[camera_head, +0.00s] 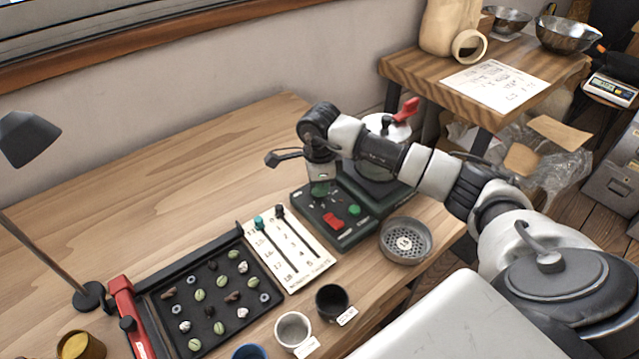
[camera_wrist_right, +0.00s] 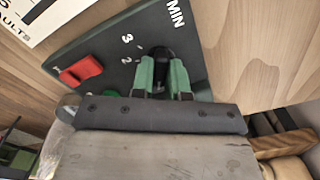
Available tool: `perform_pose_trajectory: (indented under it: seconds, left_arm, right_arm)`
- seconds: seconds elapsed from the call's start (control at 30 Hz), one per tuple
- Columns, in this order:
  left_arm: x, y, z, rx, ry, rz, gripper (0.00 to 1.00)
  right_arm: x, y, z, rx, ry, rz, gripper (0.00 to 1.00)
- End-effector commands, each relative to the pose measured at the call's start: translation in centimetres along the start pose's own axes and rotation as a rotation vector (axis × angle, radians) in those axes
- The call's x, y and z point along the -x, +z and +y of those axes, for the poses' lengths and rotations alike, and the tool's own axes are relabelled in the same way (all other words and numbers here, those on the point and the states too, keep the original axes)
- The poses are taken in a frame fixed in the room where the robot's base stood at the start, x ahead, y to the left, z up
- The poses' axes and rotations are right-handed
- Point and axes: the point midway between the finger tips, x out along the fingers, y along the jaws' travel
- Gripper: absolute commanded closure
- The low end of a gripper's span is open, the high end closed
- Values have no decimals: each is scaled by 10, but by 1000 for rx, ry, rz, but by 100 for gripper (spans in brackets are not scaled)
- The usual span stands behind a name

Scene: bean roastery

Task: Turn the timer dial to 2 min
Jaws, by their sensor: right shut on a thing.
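The timer dial (camera_wrist_right: 160,53) is a small black knob on the dark green control panel (camera_head: 346,236). My right gripper (camera_wrist_right: 163,74) has its green fingers on both sides of the dial and is shut on it. In the wrist view, the panel (camera_wrist_right: 100,55) shows the white numbers 3 and 2 to the left of the dial and "MIN" above right. The fingers hide part of the scale, and I cannot tell which mark the dial points to. In the head view, my right gripper (camera_head: 320,187) comes down over the panel's far left part and hides the dial. My left gripper is out of view.
The panel carries a red switch (camera_head: 333,220) and a green button (camera_head: 354,210). The table's back left is clear.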

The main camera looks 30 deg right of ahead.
Motion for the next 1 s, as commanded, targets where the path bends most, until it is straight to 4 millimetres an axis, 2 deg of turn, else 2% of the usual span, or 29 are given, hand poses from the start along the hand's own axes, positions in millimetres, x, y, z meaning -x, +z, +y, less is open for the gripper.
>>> perform_pose_trajectory:
  seconds: [0.37,1.0]
  left_arm:
    - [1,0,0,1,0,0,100]
    - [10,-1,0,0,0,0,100]
  right_arm:
    - [1,0,0,-106,-1,0,100]
    - [2,1,1,-678,-1,-2,100]
